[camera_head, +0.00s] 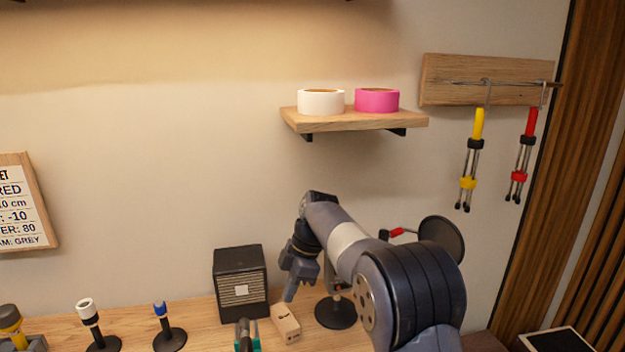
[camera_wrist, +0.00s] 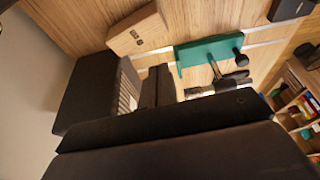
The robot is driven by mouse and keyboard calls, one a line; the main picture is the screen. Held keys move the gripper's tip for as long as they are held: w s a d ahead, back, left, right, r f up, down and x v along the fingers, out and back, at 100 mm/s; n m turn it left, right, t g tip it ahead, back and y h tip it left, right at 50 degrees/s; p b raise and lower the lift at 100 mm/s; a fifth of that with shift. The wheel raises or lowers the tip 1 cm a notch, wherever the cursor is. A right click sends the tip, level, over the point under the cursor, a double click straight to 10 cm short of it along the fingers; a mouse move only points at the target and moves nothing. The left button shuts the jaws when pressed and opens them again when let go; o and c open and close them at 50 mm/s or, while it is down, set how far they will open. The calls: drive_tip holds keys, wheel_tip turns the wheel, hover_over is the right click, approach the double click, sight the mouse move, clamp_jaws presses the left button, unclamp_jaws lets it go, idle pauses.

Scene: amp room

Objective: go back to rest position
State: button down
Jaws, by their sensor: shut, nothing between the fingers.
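My gripper (camera_head: 291,290) hangs pointing down over the wooden table, just right of a small black amp (camera_head: 240,282) and above a small wooden box (camera_head: 286,324). Its fingers are shut with nothing between them. In the wrist view, my dark gripper (camera_wrist: 158,88) fills the middle and bottom, with the amp (camera_wrist: 92,92) at its left and the box (camera_wrist: 137,29) beyond it. My arm is bent and hides part of the wall and a round black disc on a stand.
Two small stands (camera_head: 169,335) (camera_head: 97,335) are at left. A shelf (camera_head: 360,122) holds white tape (camera_head: 321,104) and pink tape (camera_head: 377,102). A hook board (camera_head: 450,85) is at right.

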drive_tip(key=p+x, duration=0.1)
drive_tip(key=x, duration=0.8)
drive_tip(key=shift+a+f, duration=0.1)
drive_tip(key=shift+f, duration=0.1)
drive_tip(key=shift+s+a+f+p, duration=0.1)
drive_tip(key=shift+s+a+p, duration=0.1)
drive_tip(key=shift+a, duration=0.35)
drive_tip(key=shift+s+a+f+p, duration=0.15)
drive_tip(key=shift+a+p, duration=0.1)
drive_tip(key=shift+a, duration=0.35)
drive_tip(key=shift+s+a+p, duration=0.2)
drive_tip(key=shift+a, duration=0.35)
